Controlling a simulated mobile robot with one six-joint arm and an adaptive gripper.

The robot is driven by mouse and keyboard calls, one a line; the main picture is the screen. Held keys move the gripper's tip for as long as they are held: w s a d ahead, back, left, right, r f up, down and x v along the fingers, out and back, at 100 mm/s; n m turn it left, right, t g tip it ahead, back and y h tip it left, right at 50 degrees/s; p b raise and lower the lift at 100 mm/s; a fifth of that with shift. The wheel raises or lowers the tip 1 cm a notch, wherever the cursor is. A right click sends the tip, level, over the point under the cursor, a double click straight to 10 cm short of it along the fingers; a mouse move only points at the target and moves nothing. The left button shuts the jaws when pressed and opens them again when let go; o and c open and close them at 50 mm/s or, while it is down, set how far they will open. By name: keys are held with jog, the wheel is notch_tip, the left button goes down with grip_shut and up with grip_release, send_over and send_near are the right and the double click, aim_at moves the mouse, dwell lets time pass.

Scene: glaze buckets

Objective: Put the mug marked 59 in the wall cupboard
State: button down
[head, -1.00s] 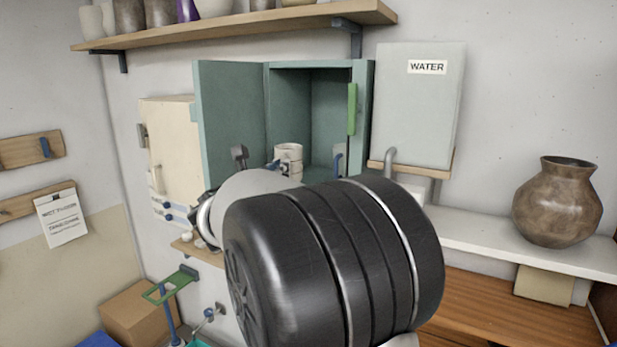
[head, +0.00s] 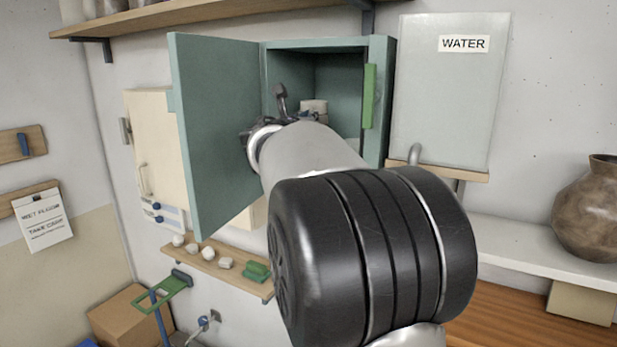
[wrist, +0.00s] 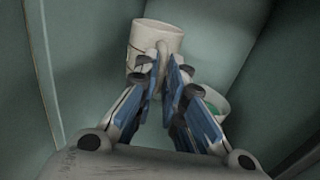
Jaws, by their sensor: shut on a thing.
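A cream mug (wrist: 155,38) with dark marks on its side is at my fingertips in the wrist view; the marks cannot be read. My gripper (wrist: 167,72) is shut on the mug's handle. In the head view the mug (head: 315,107) shows at the opening of the teal wall cupboard (head: 378,62), partly behind my arm. The cupboard's door (head: 215,130) stands open to the left. My gripper (head: 283,100) is mostly hidden there by my wrist. Whether the mug touches the cupboard floor cannot be told.
A pale cup-like thing with green inside (wrist: 216,102) is to the right below the mug in the wrist view. The WATER box (head: 450,90) hangs right of the cupboard. A small shelf (head: 235,278) with several small items is below. The cupboard's upper space looks empty.

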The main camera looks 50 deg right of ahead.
jog(key=shift+w+d+f+b, duration=0.1)
jog(key=shift+f+b, duration=0.3)
jog(key=shift+f, duration=2.55)
jog(key=shift+w+f+b, duration=0.1)
jog(key=shift+f+b, duration=0.3)
jog(key=shift+f, duration=2.5)
jog(key=shift+f, duration=0.1)
jog(key=c, duration=1.7)
grip_release()
jog(key=shift+o, duration=0.2)
